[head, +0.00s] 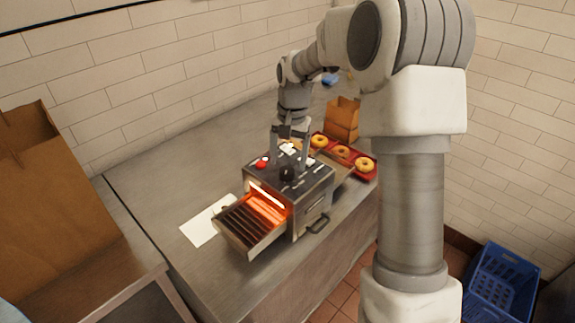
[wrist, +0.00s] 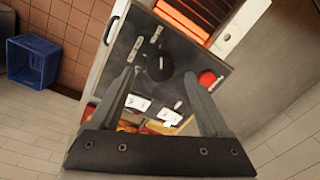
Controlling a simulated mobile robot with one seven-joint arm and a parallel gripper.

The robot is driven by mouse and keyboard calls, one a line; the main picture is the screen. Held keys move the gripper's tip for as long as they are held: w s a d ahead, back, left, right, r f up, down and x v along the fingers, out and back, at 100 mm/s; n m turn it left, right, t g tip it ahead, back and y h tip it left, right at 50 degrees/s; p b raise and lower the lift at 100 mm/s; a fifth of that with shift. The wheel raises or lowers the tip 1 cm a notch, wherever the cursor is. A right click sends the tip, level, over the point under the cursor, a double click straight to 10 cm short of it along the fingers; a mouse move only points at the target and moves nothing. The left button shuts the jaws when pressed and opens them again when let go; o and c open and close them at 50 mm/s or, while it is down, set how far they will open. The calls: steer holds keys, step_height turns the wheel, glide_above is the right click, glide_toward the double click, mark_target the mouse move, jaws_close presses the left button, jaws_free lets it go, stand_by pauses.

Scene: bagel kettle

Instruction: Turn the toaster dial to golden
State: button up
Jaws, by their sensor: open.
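The toaster (head: 310,190) stands on the steel counter with its front rack pulled out and its heating elements glowing orange. Its black round dial (wrist: 160,63) is on the top face in the wrist view, with a pale pointer line and small light labels around it. The dial also shows in the head view (head: 287,173). My gripper (head: 290,162) points down over the toaster top. In the wrist view its fingers (wrist: 154,78) are apart, one on each side of the dial, and hold nothing. I cannot tell whether the fingertips touch the top. The label text is too small to read.
A red button (wrist: 208,78) sits beside the dial. A red tray (head: 374,173) with bagels and a paper bag (head: 342,120) stand behind the toaster. A white sheet (head: 200,229) lies to its left. A blue crate (head: 503,279) is on the floor.

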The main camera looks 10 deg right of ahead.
mark_target(286, 172)
steer(key=shift+a+f, duration=0.1)
steer(key=shift+f, duration=1.25)
jaws_close()
